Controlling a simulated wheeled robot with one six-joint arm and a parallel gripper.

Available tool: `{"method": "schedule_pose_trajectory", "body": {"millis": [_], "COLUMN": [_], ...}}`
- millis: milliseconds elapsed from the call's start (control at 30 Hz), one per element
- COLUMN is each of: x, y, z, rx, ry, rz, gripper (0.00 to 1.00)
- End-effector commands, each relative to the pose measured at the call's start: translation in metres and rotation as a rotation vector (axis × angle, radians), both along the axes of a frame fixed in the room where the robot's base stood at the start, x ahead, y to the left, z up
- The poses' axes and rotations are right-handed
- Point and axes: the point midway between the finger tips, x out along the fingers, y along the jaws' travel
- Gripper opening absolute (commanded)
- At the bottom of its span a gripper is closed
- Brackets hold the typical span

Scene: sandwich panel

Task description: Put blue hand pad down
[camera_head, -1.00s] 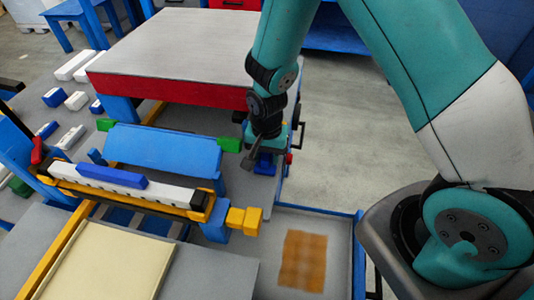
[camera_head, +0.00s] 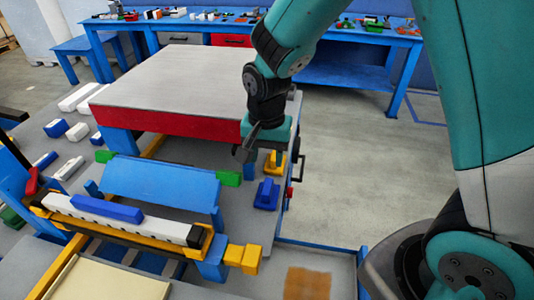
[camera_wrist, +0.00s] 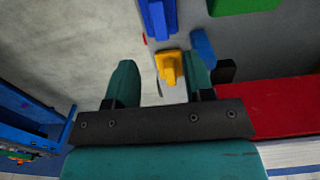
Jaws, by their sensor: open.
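The blue hand pad (camera_head: 266,195) lies on the grey surface at the right of the machine, free of my gripper. It also shows at the top of the wrist view (camera_wrist: 158,18), partly cut off by the frame edge. A yellow hand pad (camera_head: 275,163) sits just behind it, and shows between the fingers in the wrist view (camera_wrist: 170,66). My gripper (camera_wrist: 160,72) is open, its two teal fingers apart with nothing held. In the head view my gripper is above and behind the blue pad, beside the red-edged table; its fingertips are partly hidden.
The grey-topped table with a red edge (camera_head: 170,122) stands close left of my gripper. The blue machine part (camera_head: 160,185) and a yellow block (camera_head: 242,257) are to the left and front. The floor (camera_head: 350,160) at right is clear.

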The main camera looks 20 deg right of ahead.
Motion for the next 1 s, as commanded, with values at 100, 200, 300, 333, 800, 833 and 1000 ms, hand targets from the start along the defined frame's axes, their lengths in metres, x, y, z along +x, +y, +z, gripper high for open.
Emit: {"method": "schedule_pose_trajectory", "body": {"millis": [100,200,300,333,800,833,1000], "x": [-0.006,-0.025,-0.06,-0.072,-0.186,-0.186,-0.186], "y": [0.003,0.011,0.023,0.026,0.045,0.045,0.045], "z": [0.016,0.045,0.081,0.091,0.15,0.15,0.15], "rx": [0.019,0.074,0.153,0.175,0.316,0.317,0.316], "ry": [-0.006,-0.022,-0.055,-0.068,-0.227,-0.227,-0.227], "rz": [0.045,0.195,0.438,0.518,1.236,1.238,1.235], "gripper": [0.48,0.48,0.48,0.48,0.48,0.48,0.48]}}
